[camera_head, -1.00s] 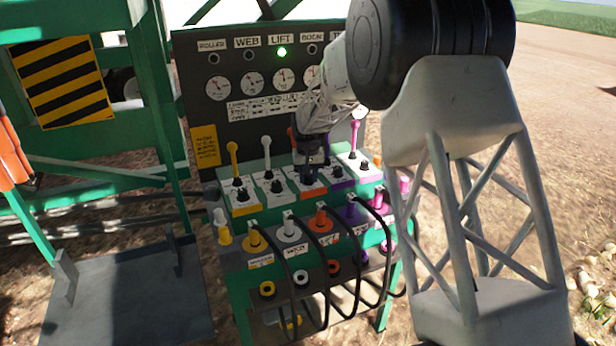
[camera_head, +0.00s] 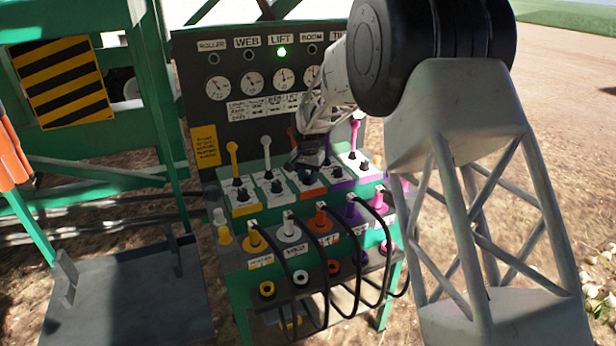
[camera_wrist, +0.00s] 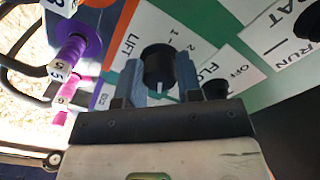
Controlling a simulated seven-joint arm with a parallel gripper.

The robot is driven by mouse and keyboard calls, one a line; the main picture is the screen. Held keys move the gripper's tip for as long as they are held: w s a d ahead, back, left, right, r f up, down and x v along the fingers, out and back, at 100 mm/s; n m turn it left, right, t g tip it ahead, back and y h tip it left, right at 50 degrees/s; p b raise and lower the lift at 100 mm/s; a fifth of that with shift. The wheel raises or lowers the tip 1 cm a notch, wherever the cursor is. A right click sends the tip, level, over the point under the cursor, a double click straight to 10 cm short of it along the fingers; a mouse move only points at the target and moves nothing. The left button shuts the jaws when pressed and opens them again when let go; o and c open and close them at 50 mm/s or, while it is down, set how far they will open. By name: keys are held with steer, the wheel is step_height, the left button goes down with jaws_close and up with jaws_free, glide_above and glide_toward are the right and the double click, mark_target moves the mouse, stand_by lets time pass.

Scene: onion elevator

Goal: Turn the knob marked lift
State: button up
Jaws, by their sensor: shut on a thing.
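The black lift knob (camera_wrist: 158,66) sits on a white plate marked LIFT (camera_wrist: 140,30), with the figures 1 and 2 beside it. A pale pointer line shows on the knob's near side. My gripper (camera_wrist: 160,76) has one blue-grey finger on each side of the knob and is shut on it. In the head view my gripper (camera_head: 308,178) reaches down onto the orange-edged station in the middle of the control row. It hides most of the knob there. The green lamp (camera_head: 282,52) under the LIFT label is lit.
Neighbouring stations carry black knobs and upright levers, a white one (camera_head: 266,152) to the left and a pink one (camera_head: 355,136) to the right. Black cables (camera_head: 325,250) hang from plugs on the lower shelf. The gauge panel (camera_head: 215,120) stands behind.

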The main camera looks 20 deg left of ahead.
mark_target(308, 175)
steer(key=o, duration=0.9)
steer(key=shift+o, duration=0.2)
steer(key=shift+r, duration=0.15)
steer(key=shift+r, duration=3.8)
steer(key=shift+d, duration=0.1)
